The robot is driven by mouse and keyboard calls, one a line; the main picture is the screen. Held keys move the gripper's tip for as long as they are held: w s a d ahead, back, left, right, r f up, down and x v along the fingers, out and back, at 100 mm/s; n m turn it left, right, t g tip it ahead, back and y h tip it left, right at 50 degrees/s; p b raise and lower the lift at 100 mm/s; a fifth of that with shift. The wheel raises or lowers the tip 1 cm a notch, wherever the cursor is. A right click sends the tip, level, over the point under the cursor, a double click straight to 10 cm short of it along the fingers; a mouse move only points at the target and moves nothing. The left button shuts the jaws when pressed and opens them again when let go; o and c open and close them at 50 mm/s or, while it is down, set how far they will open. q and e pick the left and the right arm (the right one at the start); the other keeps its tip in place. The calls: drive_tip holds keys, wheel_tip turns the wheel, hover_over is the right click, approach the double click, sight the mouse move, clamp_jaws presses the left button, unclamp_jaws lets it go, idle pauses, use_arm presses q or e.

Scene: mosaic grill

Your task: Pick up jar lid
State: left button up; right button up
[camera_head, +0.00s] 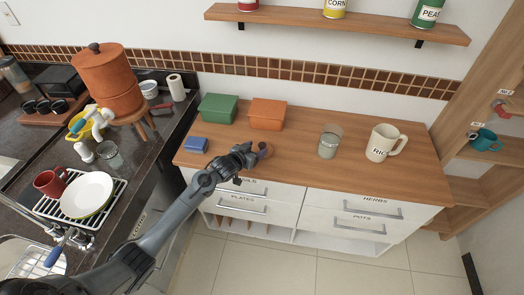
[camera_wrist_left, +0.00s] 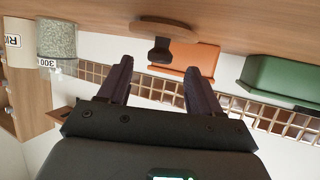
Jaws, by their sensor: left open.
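The jar lid is a brown wooden disc with a dark knob (camera_wrist_left: 160,49). In the left wrist view, which is upside down, it lies on the wooden counter, knob facing up from the counter. In the head view the lid (camera_head: 268,152) is mostly hidden behind my left gripper (camera_head: 259,151). My left gripper (camera_wrist_left: 160,80) is open and empty; the knob lies ahead, between the lines of its two fingers, apart from them. A glass jar (camera_head: 328,146) stands to the right on the counter; it also shows in the left wrist view (camera_wrist_left: 57,42). My right gripper is not in view.
An orange box (camera_head: 267,114) and a green box (camera_head: 218,108) stand behind the lid. A small blue box (camera_head: 196,145) lies left. A cream pitcher (camera_head: 382,145) stands right of the jar. A wall shelf (camera_head: 290,17) hangs above. The counter's front right is clear.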

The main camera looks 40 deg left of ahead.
sight(261, 146)
use_arm(q)
drive_tip(key=shift+b+x, duration=0.35)
drive_tip(key=shift+x, duration=1.6)
drive_tip(key=c, duration=1.1)
